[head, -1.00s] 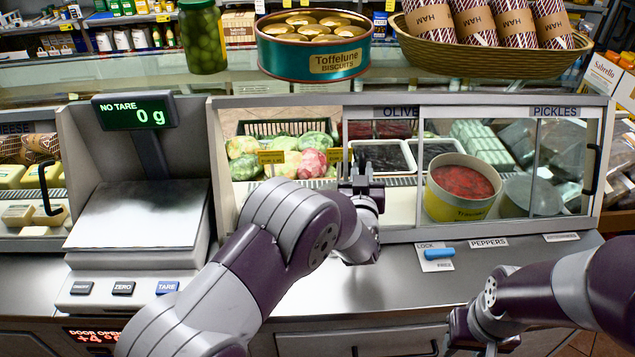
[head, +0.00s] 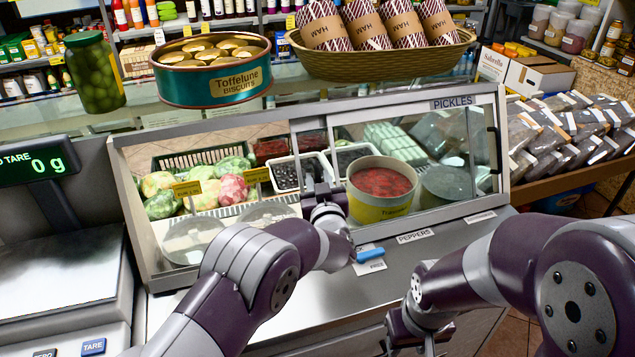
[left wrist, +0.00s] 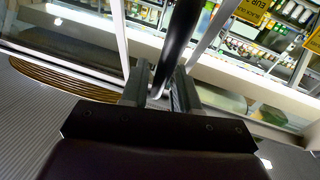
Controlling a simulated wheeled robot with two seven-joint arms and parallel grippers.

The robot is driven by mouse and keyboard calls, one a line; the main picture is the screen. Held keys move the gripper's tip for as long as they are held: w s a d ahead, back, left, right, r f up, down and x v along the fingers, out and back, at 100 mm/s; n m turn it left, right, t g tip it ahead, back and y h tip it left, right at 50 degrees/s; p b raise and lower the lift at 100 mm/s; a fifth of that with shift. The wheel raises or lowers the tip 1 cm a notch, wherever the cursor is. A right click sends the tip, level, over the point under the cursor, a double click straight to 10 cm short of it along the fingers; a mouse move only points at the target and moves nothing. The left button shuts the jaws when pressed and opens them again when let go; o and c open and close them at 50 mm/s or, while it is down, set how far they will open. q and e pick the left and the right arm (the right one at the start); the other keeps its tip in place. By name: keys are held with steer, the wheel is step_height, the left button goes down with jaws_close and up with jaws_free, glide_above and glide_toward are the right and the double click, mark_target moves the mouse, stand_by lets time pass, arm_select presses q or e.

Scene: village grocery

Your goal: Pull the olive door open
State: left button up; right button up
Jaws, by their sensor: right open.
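The olive door (head: 293,150) is a sliding glass pane in the slanted front of the counter case. It stands partly slid to the right, overlapping the pickles door, and the case is open to its left. My left gripper (head: 322,190) is at this door, left of the yellow tub. In the left wrist view, the black bar handle (left wrist: 178,45) stands between the fingers of the left gripper (left wrist: 162,85), which look closed around it. The gripper hides the handle in the head view. My right gripper (head: 425,340) is open and empty, low in front of the counter.
The pickles door (head: 455,150) is at the right, with its own black handle. A blue lock slider (head: 370,254) sits on the counter below. A scale (head: 60,270) stands at the left. A biscuit tin (head: 212,70) and a ham basket (head: 380,55) are on top of the case.

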stand_by(0.3)
arm_select(q)
steer(key=s, duration=0.4)
steer(key=s+b, duration=0.1)
steer(key=s, duration=0.7)
steer(key=shift+s+d, duration=0.3)
steer(key=shift+d, duration=0.1)
steer(key=shift+f, duration=0.1)
